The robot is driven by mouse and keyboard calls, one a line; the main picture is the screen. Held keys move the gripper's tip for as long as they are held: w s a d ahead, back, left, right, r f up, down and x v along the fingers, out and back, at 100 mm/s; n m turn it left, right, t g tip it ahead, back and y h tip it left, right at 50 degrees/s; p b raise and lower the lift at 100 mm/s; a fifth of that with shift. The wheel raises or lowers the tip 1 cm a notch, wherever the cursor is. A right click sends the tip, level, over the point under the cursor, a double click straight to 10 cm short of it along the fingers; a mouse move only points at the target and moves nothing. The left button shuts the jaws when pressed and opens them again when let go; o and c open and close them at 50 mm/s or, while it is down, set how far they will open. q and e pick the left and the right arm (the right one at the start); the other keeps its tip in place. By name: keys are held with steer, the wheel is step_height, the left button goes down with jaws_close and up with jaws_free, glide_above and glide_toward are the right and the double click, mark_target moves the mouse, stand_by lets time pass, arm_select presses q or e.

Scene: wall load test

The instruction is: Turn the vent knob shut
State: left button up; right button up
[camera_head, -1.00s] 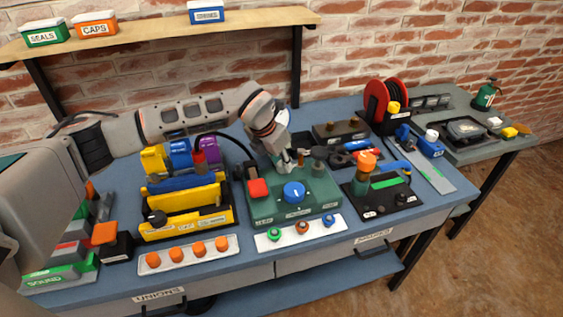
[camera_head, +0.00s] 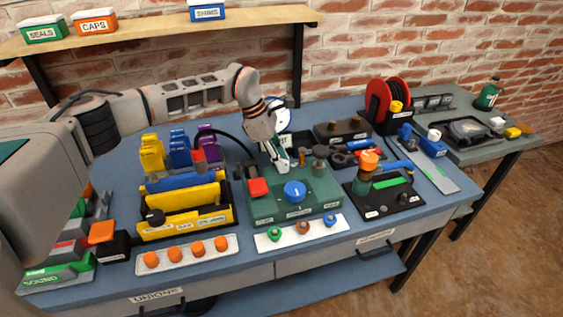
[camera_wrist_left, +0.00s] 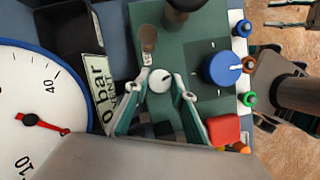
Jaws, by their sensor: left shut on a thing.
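The vent knob (camera_wrist_left: 160,80) is a small pale round knob on the green panel (camera_wrist_left: 205,30), seen in the left wrist view between my fingertips. My left gripper (camera_wrist_left: 162,79) is shut on it, one finger on each side. A sign (camera_wrist_left: 105,92) reading "0 bar VENT" lies beside the gripper. The white gauge (camera_wrist_left: 25,105) with a red needle is at the left. My right gripper is not in view.
A large blue knob (camera_head: 294,191) and a red block (camera_head: 258,187) sit on the panel close to my gripper. Dark posts (camera_head: 320,155) stand just right of it. A yellow rack (camera_head: 185,205) is to the left, a black box with an orange-topped post (camera_head: 368,160) to the right.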

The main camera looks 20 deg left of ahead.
arm_select(q)
steer(key=shift+w+f+m+g+b, duration=0.15)
steer(key=shift+m+g+b, duration=0.35)
steer(key=shift+m+b, duration=0.55)
steer(key=shift+m+g+b, duration=0.3)
steer(key=shift+m+b, duration=0.1)
steer(key=shift+m, duration=0.55)
steer(key=shift+m+b, duration=0.3)
steer(key=shift+m, duration=0.1)
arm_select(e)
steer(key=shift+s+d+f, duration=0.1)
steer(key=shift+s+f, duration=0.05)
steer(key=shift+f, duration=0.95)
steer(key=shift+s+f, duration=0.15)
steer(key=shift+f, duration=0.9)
arm_select(q)
steer(key=o, duration=1.1)
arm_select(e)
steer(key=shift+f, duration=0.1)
arm_select(q)
steer(key=shift+a+r, duration=0.1)
steer(key=shift+r, duration=0.15)
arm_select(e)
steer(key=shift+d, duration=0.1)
